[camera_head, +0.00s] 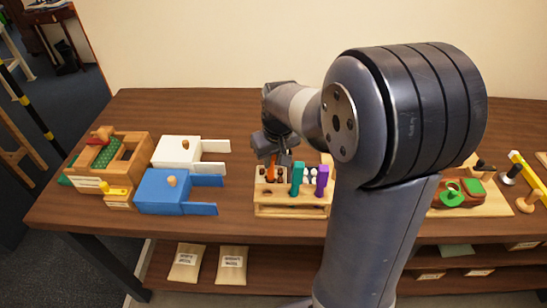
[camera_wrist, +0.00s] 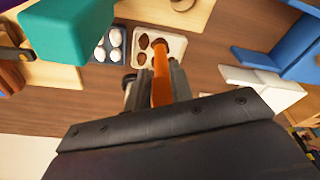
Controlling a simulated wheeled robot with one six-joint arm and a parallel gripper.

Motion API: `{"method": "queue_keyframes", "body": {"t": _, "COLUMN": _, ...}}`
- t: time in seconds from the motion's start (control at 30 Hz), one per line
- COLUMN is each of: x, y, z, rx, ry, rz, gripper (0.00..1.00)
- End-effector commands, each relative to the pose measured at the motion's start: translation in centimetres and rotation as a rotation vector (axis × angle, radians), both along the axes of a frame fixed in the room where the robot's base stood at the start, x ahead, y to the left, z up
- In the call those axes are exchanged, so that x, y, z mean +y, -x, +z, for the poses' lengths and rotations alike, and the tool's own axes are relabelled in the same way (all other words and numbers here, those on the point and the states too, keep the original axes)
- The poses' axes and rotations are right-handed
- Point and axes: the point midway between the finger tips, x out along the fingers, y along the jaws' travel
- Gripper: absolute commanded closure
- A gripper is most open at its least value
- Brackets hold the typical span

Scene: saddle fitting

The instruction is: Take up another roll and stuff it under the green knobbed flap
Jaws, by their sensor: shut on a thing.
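My gripper (camera_head: 272,152) is above the left end of a light wooden rack (camera_head: 292,211). It is shut on an upright orange handle (camera_head: 272,168), which also shows between the fingers in the wrist view (camera_wrist: 161,80). I cannot tell whether its lower end is still in the rack. Beyond the fingertips, the wrist view shows a cream tray (camera_wrist: 178,44) with several brown rounded pieces and a grey-blue tray with several white rounded pieces (camera_wrist: 115,38); which are rolls is unclear. A green round flap with a knob (camera_head: 449,192) lies on a wooden board at the right.
A teal handle (camera_head: 298,178) and a purple handle (camera_head: 321,180) stand in the rack to the right. Blue (camera_head: 168,190) and white (camera_head: 180,152) knobbed boxes stand left, beside a wooden box with green inside (camera_head: 105,152). My arm hides the table's middle right.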

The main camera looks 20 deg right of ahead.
Motion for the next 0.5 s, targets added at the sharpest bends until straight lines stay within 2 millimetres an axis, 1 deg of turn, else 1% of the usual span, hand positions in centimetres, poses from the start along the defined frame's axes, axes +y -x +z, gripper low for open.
{"method": "queue_keyframes", "body": {"t": 0.07, "x": 0.0, "y": 0.1, "z": -0.1, "rx": 0.005, "ry": 0.000, "rz": 0.000, "gripper": 0.98}}
{"method": "queue_keyframes", "body": {"t": 0.17, "x": 0.0, "y": 0.1, "z": 0.4, "rx": 0.005, "ry": 0.000, "rz": 0.000, "gripper": 0.98}}
{"method": "queue_keyframes", "body": {"t": 0.5, "x": 0.0, "y": 0.0, "z": 3.0, "rx": 0.002, "ry": 0.000, "rz": 0.000, "gripper": 0.98}}
